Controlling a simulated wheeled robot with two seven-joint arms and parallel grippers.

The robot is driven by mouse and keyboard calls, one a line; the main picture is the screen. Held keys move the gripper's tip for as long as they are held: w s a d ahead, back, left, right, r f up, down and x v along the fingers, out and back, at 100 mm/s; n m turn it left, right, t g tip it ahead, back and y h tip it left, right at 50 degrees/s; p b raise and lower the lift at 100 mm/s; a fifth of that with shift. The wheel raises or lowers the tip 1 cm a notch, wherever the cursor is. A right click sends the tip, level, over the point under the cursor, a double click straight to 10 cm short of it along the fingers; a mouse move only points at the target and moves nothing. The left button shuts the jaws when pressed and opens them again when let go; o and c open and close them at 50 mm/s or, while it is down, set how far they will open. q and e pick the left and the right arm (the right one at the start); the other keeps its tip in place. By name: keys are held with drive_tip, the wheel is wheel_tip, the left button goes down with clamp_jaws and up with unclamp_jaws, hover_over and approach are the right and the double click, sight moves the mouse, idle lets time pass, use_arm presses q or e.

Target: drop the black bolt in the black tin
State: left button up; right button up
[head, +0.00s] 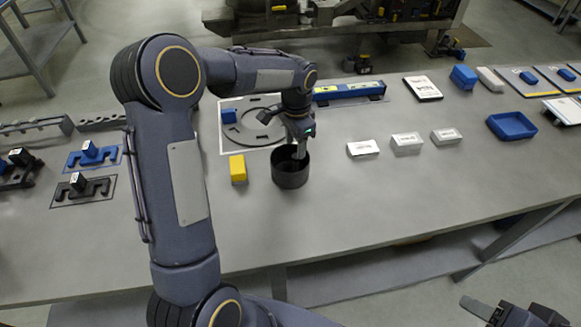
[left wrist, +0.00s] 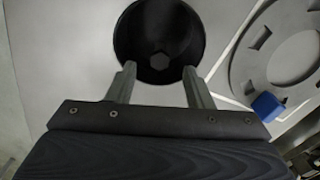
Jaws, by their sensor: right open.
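The black tin (head: 290,172) stands upright on the grey table, right of a yellow block. My left gripper (head: 297,152) is above the tin, pointing down at its mouth. In the left wrist view the left gripper's fingers (left wrist: 159,74) are spread apart with nothing touching them, over the near rim of the tin (left wrist: 128,38). The black bolt (left wrist: 160,61) shows as a dark six-sided head inside the tin's opening; its height in the tin is hard to tell. My right gripper (head: 503,312) is open and empty at the bottom right.
A yellow block (head: 238,169) stands close left of the tin. Behind are a grey ring plate (head: 240,130) and a blue level (head: 350,90). White labelled blocks (head: 363,148) and a blue tray (head: 511,126) lie to the right. The front table strip is clear.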

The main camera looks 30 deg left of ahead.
use_arm(q)
wheel_tip(320, 180, up, 8)
drive_tip(key=b, duration=0.1)
idle(0.4)
idle(0.4)
drive_tip(key=s+r+n+t+h, duration=0.1)
drive_tip(key=s+r+n, duration=0.1)
drive_tip(key=s, duration=0.6)
drive_tip(key=s+r+n+t+h, duration=0.1)
drive_tip(key=s+r+n+t, duration=0.15)
drive_tip(key=s, duration=0.55)
drive_tip(key=s+d+f+n+t+h, duration=0.1)
drive_tip(key=s+d+f+n, duration=0.1)
drive_tip(key=s, duration=0.4)
drive_tip(key=s+d+f+n+t, duration=0.1)
drive_tip(key=s+d+f+n, duration=0.1)
drive_tip(key=s, duration=0.4)
drive_tip(key=shift+f+h, duration=0.3)
drive_tip(key=shift+h, duration=0.1)
drive_tip(key=shift+d, duration=0.1)
